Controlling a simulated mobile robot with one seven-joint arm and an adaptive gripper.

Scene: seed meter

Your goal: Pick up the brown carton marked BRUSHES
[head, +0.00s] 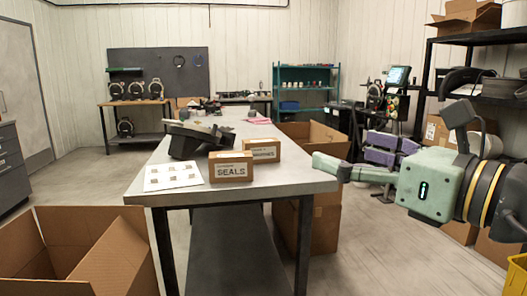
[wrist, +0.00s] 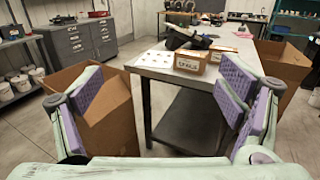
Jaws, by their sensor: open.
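A brown carton with a partly hidden label, its visible letters fitting BRUSHES (head: 265,153), stands on the grey workbench (head: 275,178), behind and right of a brown carton marked SEALS (head: 230,171). The SEALS carton covers part of its front. In the wrist view the BRUSHES carton (wrist: 222,48) shows behind the SEALS carton (wrist: 190,62). My gripper (head: 348,158) is open and empty, off the right end of the bench and apart from both cartons. In the wrist view its purple-padded fingers are spread wide at left and right.
A white sheet with small parts (head: 172,178) and a dark device (head: 195,138) share the bench top. A large open cardboard box (head: 75,245) stands at the front left; another (head: 312,138) stands behind the bench's right side. A black shelf (head: 470,95) is at right.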

